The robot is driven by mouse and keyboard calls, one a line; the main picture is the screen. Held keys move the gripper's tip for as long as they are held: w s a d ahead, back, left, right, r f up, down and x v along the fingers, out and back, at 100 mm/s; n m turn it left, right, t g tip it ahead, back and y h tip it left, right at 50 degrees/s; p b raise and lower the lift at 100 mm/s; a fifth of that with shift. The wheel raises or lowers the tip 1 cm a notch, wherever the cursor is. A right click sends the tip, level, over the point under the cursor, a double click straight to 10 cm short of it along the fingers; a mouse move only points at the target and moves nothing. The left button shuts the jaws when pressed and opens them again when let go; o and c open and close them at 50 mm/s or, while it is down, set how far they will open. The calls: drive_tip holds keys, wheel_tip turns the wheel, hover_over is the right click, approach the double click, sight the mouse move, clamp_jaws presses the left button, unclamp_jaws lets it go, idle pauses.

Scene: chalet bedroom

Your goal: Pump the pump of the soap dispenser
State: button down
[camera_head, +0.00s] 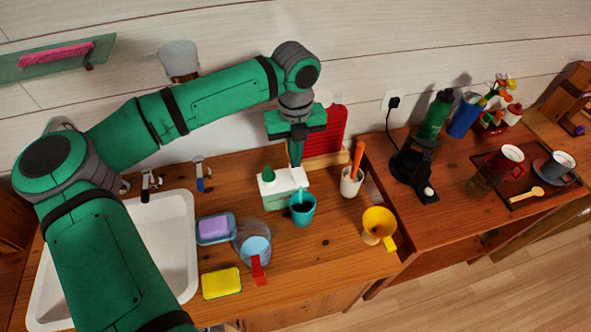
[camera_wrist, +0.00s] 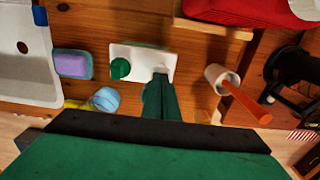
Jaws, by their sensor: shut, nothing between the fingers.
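The soap dispenser (camera_head: 276,199) is a white block-shaped body on the wooden counter, below my gripper. Its green pump (camera_head: 268,174) rises from the left part of its top. In the wrist view the dispenser (camera_wrist: 145,53) is a white rectangle with the round green pump (camera_wrist: 120,68) at its left. My gripper (camera_head: 297,164) points down with its fingers together and empty. In the wrist view the fingertips (camera_wrist: 160,78) lie over the right part of the dispenser's top, beside the pump, not on it. I cannot tell whether they touch the top.
A teal cup (camera_head: 302,212) stands just in front of the dispenser. A white holder (camera_head: 351,184) with an orange handle is to the right. A sponge dish (camera_head: 214,229), a clear jug (camera_head: 250,243) and a yellow cup (camera_head: 378,226) stand nearby. A sink (camera_head: 160,235) is at left.

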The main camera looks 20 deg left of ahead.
drive_tip(key=shift+f, duration=0.4)
drive_tip(key=shift+r, duration=1.3)
drive_tip(key=shift+f, duration=1.1)
drive_tip(key=shift+r, duration=1.1)
drive_tip(key=shift+r, duration=2.5)
